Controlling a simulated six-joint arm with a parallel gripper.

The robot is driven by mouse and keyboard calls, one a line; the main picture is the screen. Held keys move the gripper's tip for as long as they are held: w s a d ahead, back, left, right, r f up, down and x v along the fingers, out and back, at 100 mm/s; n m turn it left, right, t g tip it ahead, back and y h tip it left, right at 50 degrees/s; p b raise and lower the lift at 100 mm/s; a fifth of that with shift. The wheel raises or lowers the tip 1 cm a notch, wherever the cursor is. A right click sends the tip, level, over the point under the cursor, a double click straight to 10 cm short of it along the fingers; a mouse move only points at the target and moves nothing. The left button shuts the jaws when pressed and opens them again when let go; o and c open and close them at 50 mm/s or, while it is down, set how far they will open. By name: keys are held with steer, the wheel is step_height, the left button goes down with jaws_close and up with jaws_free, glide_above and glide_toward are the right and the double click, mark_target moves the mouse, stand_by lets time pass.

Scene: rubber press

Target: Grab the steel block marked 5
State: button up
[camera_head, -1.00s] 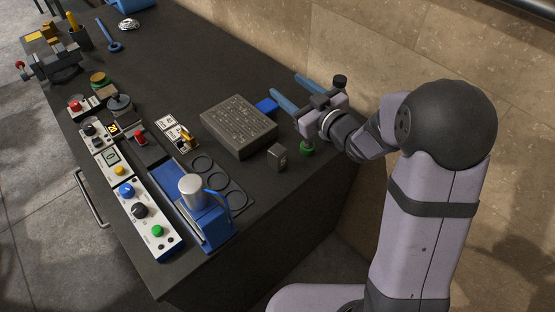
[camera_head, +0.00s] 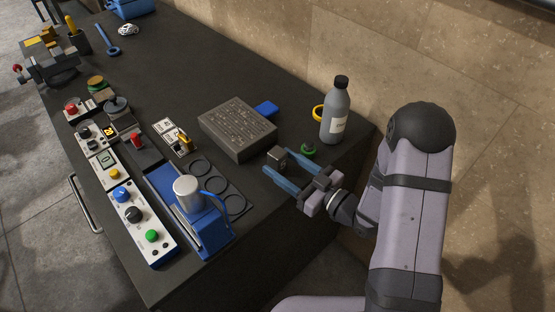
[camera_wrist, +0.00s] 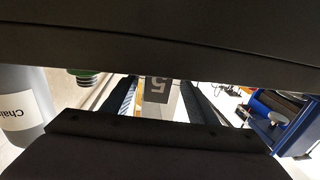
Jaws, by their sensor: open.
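The small steel block (camera_head: 276,158) sits on the dark table to the right of the grey slab, near the table's right edge. In the wrist view its face (camera_wrist: 158,88) shows a 5, turned about upside down. My gripper (camera_head: 277,165) is open, with its two blue fingers pointing at the block. In the wrist view the block shows between the fingers (camera_wrist: 155,100), at about their far ends. I cannot tell whether either finger touches it.
A grey engraved slab (camera_head: 237,129) with a blue item (camera_head: 266,108) behind it lies left of the block. The blue press (camera_head: 208,225) and control panels (camera_head: 140,220) are at the left front.

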mark_target(270, 154)
steer(key=shift+r+p+x, duration=0.1)
steer(key=shift+p+x, duration=0.45)
steer(key=shift+x, duration=0.65)
steer(key=shift+r+p+x, duration=0.15)
steer(key=shift+p+x, duration=0.4)
steer(key=shift+x, duration=0.65)
steer(key=shift+w+a+f, duration=0.1)
steer(key=shift+w+a, duration=0.4)
steer(key=shift+w, duration=0.1)
jaws_close()
